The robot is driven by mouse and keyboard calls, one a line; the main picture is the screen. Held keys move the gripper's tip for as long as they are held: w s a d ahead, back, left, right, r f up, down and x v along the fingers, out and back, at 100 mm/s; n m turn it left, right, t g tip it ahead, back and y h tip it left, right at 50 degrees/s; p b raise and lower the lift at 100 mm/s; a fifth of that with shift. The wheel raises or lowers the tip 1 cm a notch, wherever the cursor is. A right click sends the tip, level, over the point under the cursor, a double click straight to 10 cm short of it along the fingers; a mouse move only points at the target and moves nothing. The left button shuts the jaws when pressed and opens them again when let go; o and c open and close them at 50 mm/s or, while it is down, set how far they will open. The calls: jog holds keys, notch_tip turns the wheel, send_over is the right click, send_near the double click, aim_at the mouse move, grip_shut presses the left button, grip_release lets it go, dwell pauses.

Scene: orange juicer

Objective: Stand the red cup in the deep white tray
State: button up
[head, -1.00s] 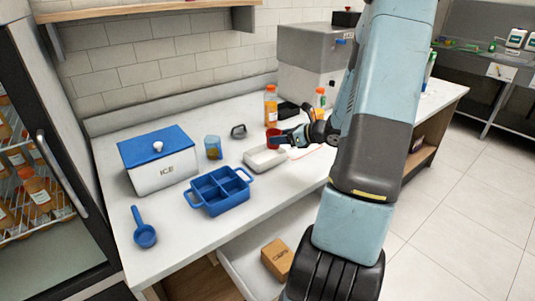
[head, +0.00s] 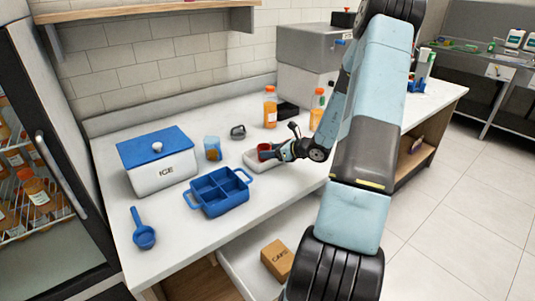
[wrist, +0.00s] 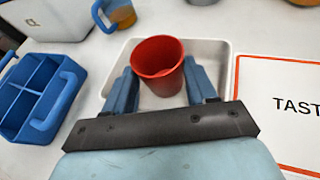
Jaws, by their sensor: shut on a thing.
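The red cup (wrist: 157,62) is upright between the blue fingers of my gripper (wrist: 160,88) in the wrist view, and the gripper is shut on it. The deep white tray (wrist: 218,50) lies under and around the cup in that view. In the head view my gripper (head: 270,152) is at the tray (head: 250,163), and a bit of the red cup (head: 264,147) shows beside the fingers. The cup is over the tray's inside. I cannot tell whether its base touches the tray floor, as the fingers and wrist hide it.
A blue divided caddy (head: 221,205) stands left of the tray, with a blue-handled cup (head: 213,148) behind it. A white ice box (head: 160,172) and blue scoop (head: 143,236) are farther left. An orange bottle (head: 270,107) stands behind. A red-edged sign (wrist: 285,100) lies right of the tray.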

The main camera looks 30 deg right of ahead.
jog(key=shift+f, duration=0.2)
jog(key=o, duration=1)
